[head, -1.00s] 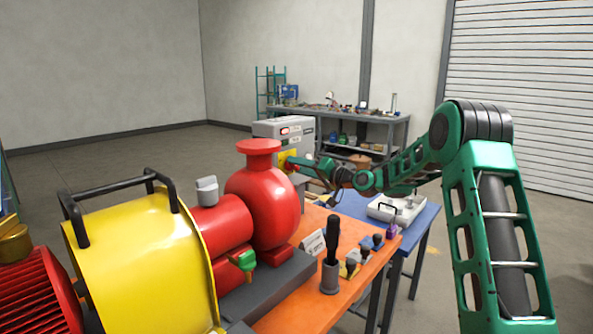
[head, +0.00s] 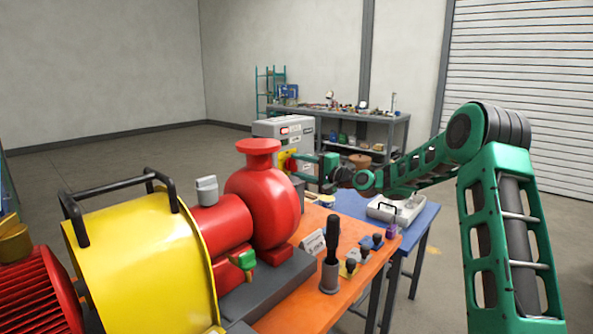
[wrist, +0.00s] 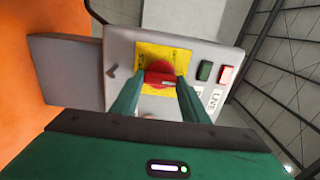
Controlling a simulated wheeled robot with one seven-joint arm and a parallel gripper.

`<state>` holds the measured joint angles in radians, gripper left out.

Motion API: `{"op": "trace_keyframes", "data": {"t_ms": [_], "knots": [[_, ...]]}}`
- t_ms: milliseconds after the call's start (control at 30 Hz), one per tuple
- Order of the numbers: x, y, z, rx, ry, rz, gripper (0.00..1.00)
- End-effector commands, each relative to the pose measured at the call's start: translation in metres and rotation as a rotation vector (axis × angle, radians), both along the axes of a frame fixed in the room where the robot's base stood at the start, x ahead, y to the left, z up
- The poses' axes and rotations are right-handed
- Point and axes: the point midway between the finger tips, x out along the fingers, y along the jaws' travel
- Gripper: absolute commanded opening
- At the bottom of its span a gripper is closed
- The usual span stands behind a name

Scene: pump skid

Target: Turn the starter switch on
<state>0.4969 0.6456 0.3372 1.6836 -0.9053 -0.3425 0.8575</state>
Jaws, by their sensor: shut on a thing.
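The starter switch is a red rotary knob (wrist: 160,74) on a yellow plate (wrist: 176,56), on the front of a grey box (wrist: 121,50). In the wrist view my gripper (wrist: 161,82) has one finger on each side of the knob, shut on it. A pale mark shows on the knob's right part. In the head view the grey box (head: 283,126) stands behind the red pump, and my gripper (head: 297,163) reaches it from the right. The fingers partly hide the knob and the labels there.
A green and a red indicator (wrist: 226,75) sit beside the plate. The red pump (head: 262,205) and yellow guard (head: 140,260) stand left of my arm. A screwdriver in a holder (head: 331,262) stands on the orange bench (head: 285,312). A blue table (head: 425,218) adjoins it.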

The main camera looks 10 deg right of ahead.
Motion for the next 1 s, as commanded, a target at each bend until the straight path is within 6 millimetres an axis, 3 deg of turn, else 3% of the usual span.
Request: {"op": "trace_keyframes", "data": {"t_ms": [567,600,667,1000], "knots": [[0.0006,-0.0055,-0.0063,0.02,0.028,-0.008,0.18],[0.0006,-0.0056,-0.0064,0.02,0.028,-0.008,0.48],[0.0006,-0.0052,-0.006,0.021,0.027,-0.008,0.59],[-0.0016,-0.0041,-0.0026,0.022,0.021,-0.004,0.59]]}}
